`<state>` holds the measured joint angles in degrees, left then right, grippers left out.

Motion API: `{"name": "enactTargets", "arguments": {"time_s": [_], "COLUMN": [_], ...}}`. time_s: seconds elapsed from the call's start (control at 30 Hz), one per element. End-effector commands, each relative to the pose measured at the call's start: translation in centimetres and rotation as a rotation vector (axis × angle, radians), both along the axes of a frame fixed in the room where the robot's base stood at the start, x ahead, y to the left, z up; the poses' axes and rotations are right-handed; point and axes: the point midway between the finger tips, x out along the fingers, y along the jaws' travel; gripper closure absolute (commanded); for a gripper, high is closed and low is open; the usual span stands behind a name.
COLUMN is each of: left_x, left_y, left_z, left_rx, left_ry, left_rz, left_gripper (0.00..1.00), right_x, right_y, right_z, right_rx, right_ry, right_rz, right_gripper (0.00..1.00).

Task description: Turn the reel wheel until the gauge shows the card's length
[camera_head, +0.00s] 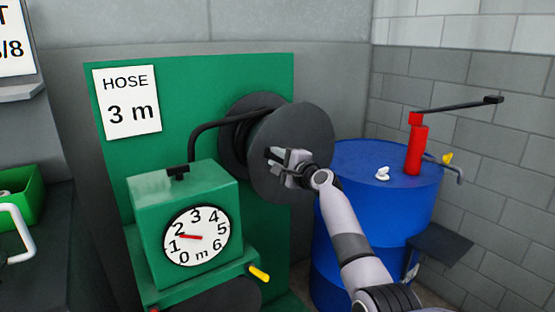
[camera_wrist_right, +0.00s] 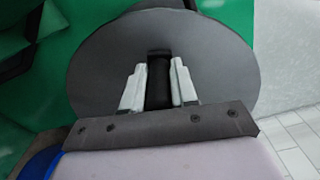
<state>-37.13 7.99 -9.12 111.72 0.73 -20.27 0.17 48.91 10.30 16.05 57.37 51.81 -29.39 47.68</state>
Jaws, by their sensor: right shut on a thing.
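The dark grey reel wheel (camera_head: 308,135) stands at the front of the hose reel on a green panel. It also fills much of the right wrist view (camera_wrist_right: 100,70). My right gripper (camera_head: 283,163) is at the lower left part of the wheel's face. Its fingers (camera_wrist_right: 158,85) are shut on the wheel's dark handle (camera_wrist_right: 159,65). The round white gauge (camera_head: 210,248) on the green box runs from 0 to 6 m, and its red needle points left, between 1 and 2. The white card (camera_head: 128,101) reads "HOSE 3 m". My left gripper is out of view.
A blue drum (camera_head: 345,200) with a red hand pump (camera_head: 416,150) stands right of the reel. A black hose (camera_head: 205,128) runs from the reel to the green box (camera_head: 160,190). A yellow-tipped lever (camera_head: 259,274) sticks out below the gauge. A green bin (camera_head: 30,200) is at far left.

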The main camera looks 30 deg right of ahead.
Motion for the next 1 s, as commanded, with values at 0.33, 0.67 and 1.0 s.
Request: {"name": "enactTargets", "arguments": {"time_s": [0.33,0.67,1.0], "left_x": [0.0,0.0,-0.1], "left_y": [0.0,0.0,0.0], "left_z": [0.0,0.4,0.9], "left_rx": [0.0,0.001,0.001], "left_ry": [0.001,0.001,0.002], "left_rz": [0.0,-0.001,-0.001], "left_gripper": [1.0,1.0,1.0], "right_x": [0.0,-1.3,-5.0], "right_y": [-0.1,-0.2,-0.5], "right_z": [0.1,0.0,0.1], "right_rx": [-0.002,-0.003,-0.004], "right_ry": [-0.003,-0.001,-0.002], "right_rz": [-0.003,-0.001,-0.003], "right_gripper": [0.47,0.47,0.47]}}
